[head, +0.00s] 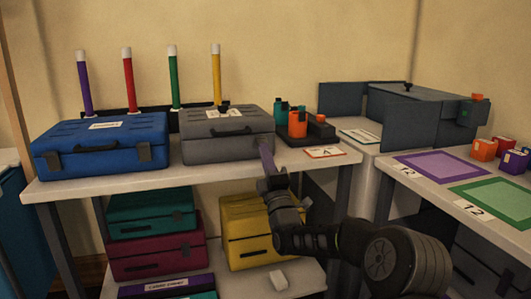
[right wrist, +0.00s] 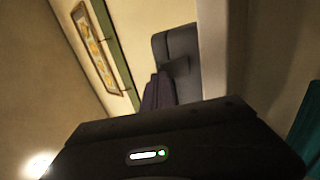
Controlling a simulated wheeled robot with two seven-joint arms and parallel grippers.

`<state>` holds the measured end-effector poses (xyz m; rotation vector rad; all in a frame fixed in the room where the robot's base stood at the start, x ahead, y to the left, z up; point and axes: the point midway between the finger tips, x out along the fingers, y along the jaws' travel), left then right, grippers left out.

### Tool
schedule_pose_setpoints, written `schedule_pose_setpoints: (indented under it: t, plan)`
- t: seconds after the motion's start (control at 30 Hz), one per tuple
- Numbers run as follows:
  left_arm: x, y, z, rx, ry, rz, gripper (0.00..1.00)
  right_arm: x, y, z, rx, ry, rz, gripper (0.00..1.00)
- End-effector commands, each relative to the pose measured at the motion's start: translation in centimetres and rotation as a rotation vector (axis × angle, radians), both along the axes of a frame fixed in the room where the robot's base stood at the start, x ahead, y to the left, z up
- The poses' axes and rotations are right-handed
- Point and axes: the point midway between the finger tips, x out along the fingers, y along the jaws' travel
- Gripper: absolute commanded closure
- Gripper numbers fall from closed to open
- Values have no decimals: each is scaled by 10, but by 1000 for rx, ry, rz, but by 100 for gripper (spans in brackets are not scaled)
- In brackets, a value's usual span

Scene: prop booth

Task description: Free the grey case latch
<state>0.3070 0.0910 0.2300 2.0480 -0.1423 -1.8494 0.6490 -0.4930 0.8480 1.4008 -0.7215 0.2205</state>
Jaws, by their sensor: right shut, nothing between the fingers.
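The grey case (head: 213,149) stands closed on the white shelf top, with a dark handle on its front. Its latch (head: 259,141) is at the right end of the front, small and partly hard to make out beside my gripper. My right gripper (head: 265,152) reaches up from below with its purplish fingers shut and empty, at the case's lower right front. I cannot tell whether the fingertips touch the latch. In the right wrist view the shut fingers (right wrist: 160,91) point at a dark grey surface. My left gripper is not in view.
A blue case (head: 100,143) stands left of the grey one. Several coloured posts rise behind. Orange and teal pieces (head: 297,122) and a card (head: 325,152) lie to the right. Green, red and yellow (head: 245,222) cases are stored below. A table (head: 415,188) with mats is at right.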

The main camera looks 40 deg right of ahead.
Motion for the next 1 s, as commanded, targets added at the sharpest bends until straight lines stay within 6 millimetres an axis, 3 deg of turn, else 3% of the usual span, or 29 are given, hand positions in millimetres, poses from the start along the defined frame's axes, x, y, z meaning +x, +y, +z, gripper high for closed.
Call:
schedule_pose_setpoints:
  t: [0.67, 0.93, 1.0]
  plan:
    - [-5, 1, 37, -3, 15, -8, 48, 3, -1, 19, 55, 159, 0, 100]
    - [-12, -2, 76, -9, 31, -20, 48, 8, -2, 42, 129, 370, 2, 100]
    - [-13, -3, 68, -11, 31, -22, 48, 9, -4, 30, 134, 382, -1, 100]
